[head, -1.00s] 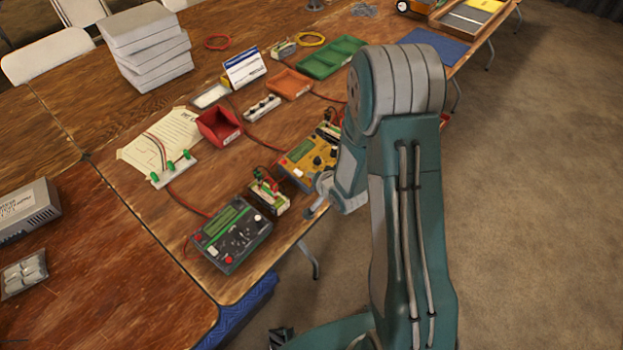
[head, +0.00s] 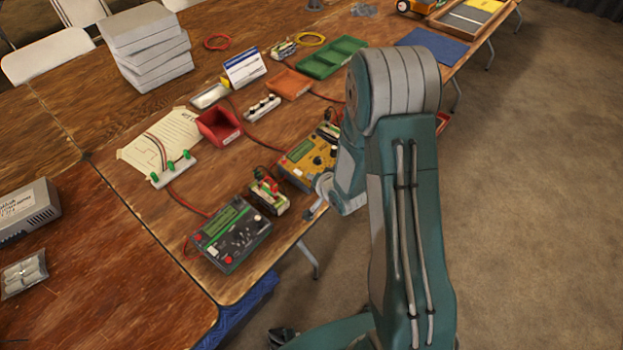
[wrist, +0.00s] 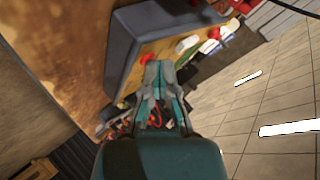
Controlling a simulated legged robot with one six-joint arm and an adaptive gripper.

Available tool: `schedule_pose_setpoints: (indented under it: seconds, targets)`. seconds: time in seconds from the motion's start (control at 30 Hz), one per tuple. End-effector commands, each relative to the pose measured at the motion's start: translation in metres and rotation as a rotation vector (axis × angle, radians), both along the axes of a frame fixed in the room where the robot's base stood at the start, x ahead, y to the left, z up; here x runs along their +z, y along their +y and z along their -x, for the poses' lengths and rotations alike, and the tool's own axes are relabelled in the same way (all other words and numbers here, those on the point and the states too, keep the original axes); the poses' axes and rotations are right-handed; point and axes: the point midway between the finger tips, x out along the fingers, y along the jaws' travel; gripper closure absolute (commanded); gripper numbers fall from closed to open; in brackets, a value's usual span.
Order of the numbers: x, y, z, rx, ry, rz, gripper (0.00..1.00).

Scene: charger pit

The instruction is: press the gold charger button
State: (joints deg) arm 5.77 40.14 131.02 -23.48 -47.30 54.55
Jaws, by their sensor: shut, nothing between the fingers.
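The gold charger (head: 309,158) stands near the table's right edge, with a green display and dark knobs on its face. In the head view my gripper (head: 314,208) is beside the charger's near right side, partly hidden by my arm.
A dark charger (head: 230,235) with a green display stands nearer on the table. A small battery unit (head: 268,196) with wires sits between the two. A red bin (head: 219,126) and an orange tray (head: 289,84) lie further back. Open floor is to the right.

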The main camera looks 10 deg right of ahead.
Motion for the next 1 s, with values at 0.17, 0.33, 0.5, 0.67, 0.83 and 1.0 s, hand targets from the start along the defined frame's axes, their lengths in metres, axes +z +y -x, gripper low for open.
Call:
schedule_pose_setpoints:
  seconds: [0.17,0.33,0.5,0.67,0.83,1.0]
  targets:
    - [0.000,0.000,0.000,0.001,0.001,0.000,1.00]
    - [0.006,0.000,0.001,0.001,0.000,0.001,1.00]
    - [0.014,-0.001,0.002,0.001,0.000,0.001,1.00]
    - [0.016,-0.001,0.003,0.000,0.001,0.000,1.00]
    - [0.016,-0.002,0.003,0.000,0.000,0.000,1.00]
    - [0.029,-0.003,0.004,0.000,-0.002,0.001,1.00]
